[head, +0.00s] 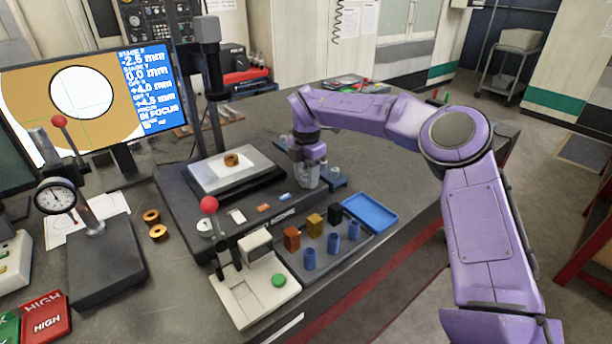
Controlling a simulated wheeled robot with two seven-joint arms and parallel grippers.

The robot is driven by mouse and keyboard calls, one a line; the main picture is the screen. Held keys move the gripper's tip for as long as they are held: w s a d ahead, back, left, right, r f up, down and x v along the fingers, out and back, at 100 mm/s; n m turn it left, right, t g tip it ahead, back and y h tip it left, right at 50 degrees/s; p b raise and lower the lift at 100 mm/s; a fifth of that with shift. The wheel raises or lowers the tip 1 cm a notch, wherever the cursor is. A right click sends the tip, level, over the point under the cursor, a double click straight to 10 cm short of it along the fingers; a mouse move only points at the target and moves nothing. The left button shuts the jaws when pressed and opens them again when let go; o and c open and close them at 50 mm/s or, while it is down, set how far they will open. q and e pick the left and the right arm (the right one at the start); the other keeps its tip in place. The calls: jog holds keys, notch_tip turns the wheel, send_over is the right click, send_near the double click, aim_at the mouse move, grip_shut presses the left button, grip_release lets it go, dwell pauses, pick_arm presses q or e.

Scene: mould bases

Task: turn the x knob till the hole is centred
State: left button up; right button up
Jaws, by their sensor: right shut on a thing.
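My right gripper (308,181) points down at the right side of the measuring stage, shut on the x knob, which its fingers mostly hide. A brass ring (231,160) lies on the pale stage plate (205,183) under the column. The monitor (30,92) shows the hole (82,92) as a large white disc on a tan field, with faint cross lines. The blue readout (152,90) seems to give stage X -2.5 mm, 0.0 mm below, offsets around +4, and in focus. My left gripper is out of view.
A red-knobbed lever (209,205) stands in front of the stage. A rack (325,255) with coloured blocks and blue cups, and a blue tray (370,212), lie front right. A dial gauge (56,197) and two brass rings (155,224) are left.

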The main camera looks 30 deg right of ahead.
jog(key=n, duration=0.2)
jog(key=n+p, duration=0.1)
jog(key=n, duration=0.2)
jog(key=shift+s+a+f+n, duration=0.1)
jog(key=shift+s+f+n, duration=0.1)
jog(key=shift+n, duration=0.1)
jog(key=n+p, duration=0.1)
jog(key=n, duration=0.4)
jog(key=shift+n+p, duration=0.3)
jog(key=shift+n, duration=0.1)
jog(key=shift+f, duration=0.1)
jog(key=o, duration=1.1)
jog(key=shift+c, duration=0.2)
jog(key=shift+w, duration=0.1)
jog(key=shift+r, duration=0.25)
